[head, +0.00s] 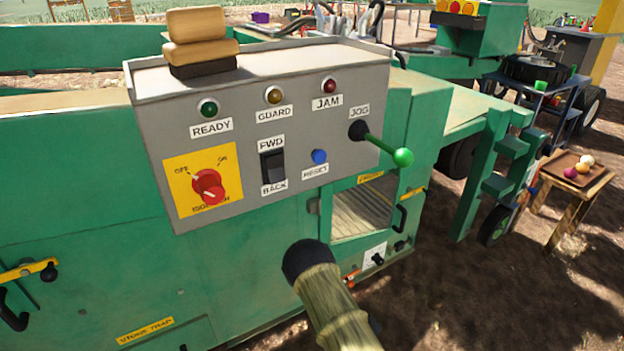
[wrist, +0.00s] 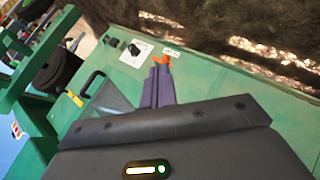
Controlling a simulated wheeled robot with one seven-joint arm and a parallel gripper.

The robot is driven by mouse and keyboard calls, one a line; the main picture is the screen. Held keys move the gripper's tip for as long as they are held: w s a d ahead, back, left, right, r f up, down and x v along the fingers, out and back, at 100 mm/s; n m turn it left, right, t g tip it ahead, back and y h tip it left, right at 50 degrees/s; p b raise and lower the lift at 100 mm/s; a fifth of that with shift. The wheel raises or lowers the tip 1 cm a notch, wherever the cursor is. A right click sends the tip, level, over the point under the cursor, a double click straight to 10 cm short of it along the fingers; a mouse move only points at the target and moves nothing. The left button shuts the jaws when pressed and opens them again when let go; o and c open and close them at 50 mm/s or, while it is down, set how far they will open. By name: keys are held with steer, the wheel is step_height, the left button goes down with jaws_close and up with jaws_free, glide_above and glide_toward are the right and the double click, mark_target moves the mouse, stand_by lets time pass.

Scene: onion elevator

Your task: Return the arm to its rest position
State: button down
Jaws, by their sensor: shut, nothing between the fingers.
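My arm (head: 335,305) reaches up from the bottom of the head view, in front of the green machine (head: 75,180). Its dark rounded end (head: 308,261) is below the grey control panel (head: 235,115). In the head view the gripper is mostly hidden behind the arm.
The panel carries a red rotary switch (head: 208,187), a rocker switch (head: 273,167), a blue button (head: 319,157) and a jutting green-knobbed jog lever (head: 402,157). A wooden stand with a tray (head: 555,172) is at right.

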steer(key=s+a+r+m+g+y+p, duration=0.1)
steer(key=s+r+m+g+p, duration=0.15)
steer(key=r, duration=0.95)
steer(key=s+r+m+g+y+p, duration=0.15)
steer(key=r+m, duration=0.25)
steer(key=r, duration=0.8)
steer(key=s+d+r+m+g+p, duration=0.1)
steer(key=s+r+g+p, duration=0.15)
steer(key=s+r, duration=1.3)
step_height(320, 180, up, 37)
steer(key=w+p, duration=0.1)
steer(key=p, duration=3.6)
steer(key=shift+g, duration=0.35)
steer(key=shift+r, duration=0.1)
